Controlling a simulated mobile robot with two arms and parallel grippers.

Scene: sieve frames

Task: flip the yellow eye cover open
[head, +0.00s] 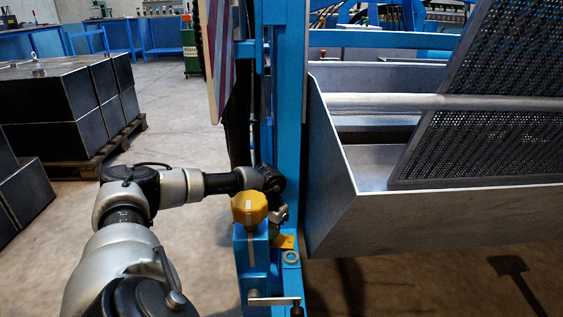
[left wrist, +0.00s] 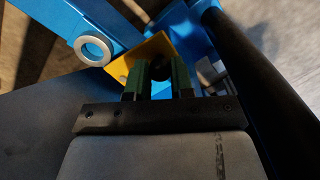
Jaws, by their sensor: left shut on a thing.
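The yellow eye cover (head: 286,242) is a small flat plate on the blue post, just behind a grey ring (head: 291,257). In the left wrist view the yellow cover (left wrist: 152,52) lies at my fingertips, and the grey ring (left wrist: 93,50) shows apart from it to the left. My left gripper (head: 278,222) reaches in from the left, behind the yellow knob. It also shows in the left wrist view (left wrist: 159,75), its two green fingers shut on the cover, a dark round part between them. The exact contact is partly hidden. My right gripper is not in view.
A yellow knob (head: 249,207) on a blue block stands close in front of my left gripper. A grey metal trough (head: 420,215) with a perforated sieve panel (head: 510,90) is to the right. Dark boxes (head: 60,100) on a pallet stand at left; the floor between is clear.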

